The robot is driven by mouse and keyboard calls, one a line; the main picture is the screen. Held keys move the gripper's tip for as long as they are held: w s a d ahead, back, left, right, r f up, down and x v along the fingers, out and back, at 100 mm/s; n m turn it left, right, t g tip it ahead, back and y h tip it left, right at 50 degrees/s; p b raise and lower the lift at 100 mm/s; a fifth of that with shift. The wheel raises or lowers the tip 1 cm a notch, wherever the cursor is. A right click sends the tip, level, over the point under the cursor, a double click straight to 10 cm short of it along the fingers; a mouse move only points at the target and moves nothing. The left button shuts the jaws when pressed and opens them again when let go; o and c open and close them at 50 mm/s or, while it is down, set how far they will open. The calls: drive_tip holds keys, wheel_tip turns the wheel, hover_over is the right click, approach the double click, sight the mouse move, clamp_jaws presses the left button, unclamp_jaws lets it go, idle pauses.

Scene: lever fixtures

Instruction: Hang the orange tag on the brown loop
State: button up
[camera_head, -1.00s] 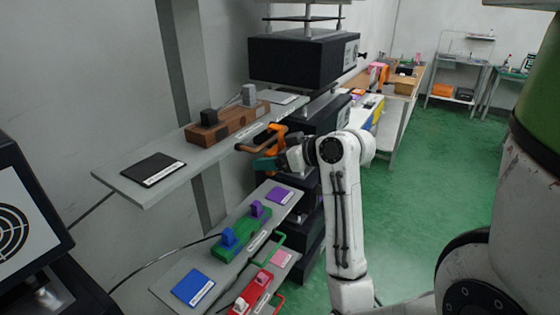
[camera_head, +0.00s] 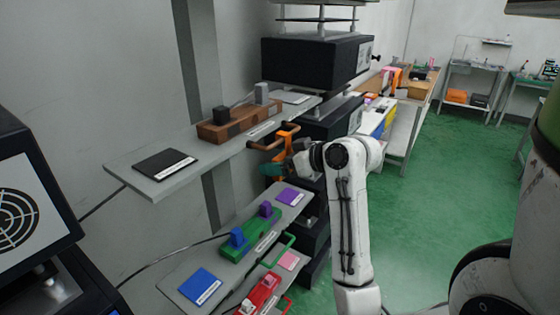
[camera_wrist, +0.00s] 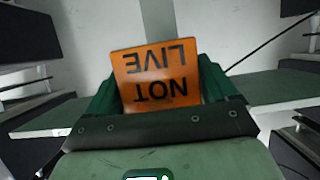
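The orange tag (camera_head: 286,143) is up at the brown loop (camera_head: 262,146), which sticks out from the front of the upper shelf. The top of the tag reaches the loop's outer bar and seems to hang over it; the exact contact is too small to tell. In the wrist view the tag (camera_wrist: 157,75) shows its face with "NOT LIVE" upside down and slightly tilted. My gripper (camera_head: 274,168) is just below the loop. In the wrist view its green fingers (camera_wrist: 158,88) stand wide apart, one at each side edge of the tag. The tag's lower end is hidden behind the gripper body.
A brown block with dark and grey knobs (camera_head: 240,118) stands on the upper shelf (camera_head: 150,187) beside a black pad (camera_head: 165,164). Below are a green fixture (camera_head: 250,236) with a green loop and a red fixture (camera_head: 262,293). A black box (camera_head: 315,60) stands behind.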

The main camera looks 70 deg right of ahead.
drive_tip(key=shift+o, duration=1.1)
drive_tip(key=shift+s, duration=0.1)
drive_tip(key=b+v, duration=0.1)
drive_tip(key=v, duration=0.9)
drive_tip(key=shift+s, duration=0.3)
drive_tip(key=shift+a, duration=0.1)
